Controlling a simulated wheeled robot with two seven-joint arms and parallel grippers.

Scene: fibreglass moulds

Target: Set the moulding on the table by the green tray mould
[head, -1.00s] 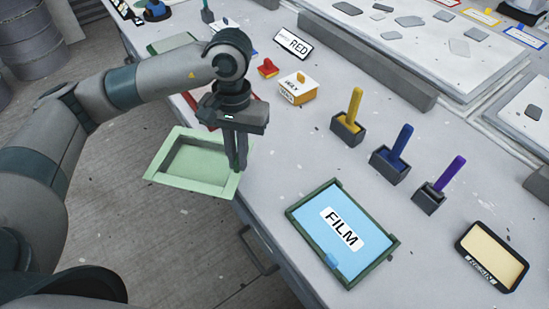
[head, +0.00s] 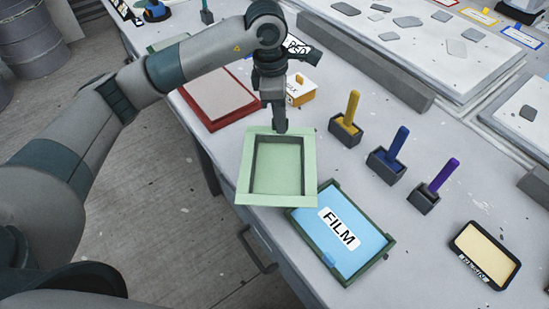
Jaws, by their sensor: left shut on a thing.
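The pale green moulding (head: 242,185), a rectangular tray shape with a wide flat rim, hangs from my left gripper (head: 279,130). The gripper is shut on its far rim. The moulding is above the table's near edge, and its lower right corner overlaps the corner of a dark green tray (head: 368,268) in the picture. That tray lies on the table with a blue sheet labelled FILM (head: 350,247) in it. Another green edge (head: 168,43) shows farther back, mostly hidden by my arm. I cannot tell which is the green tray mould. My right gripper is out of view.
A red tray (head: 212,127) lies left of the moulding. A white and yellow box (head: 301,93) stands behind the gripper. Bare table (head: 425,245) shows between.

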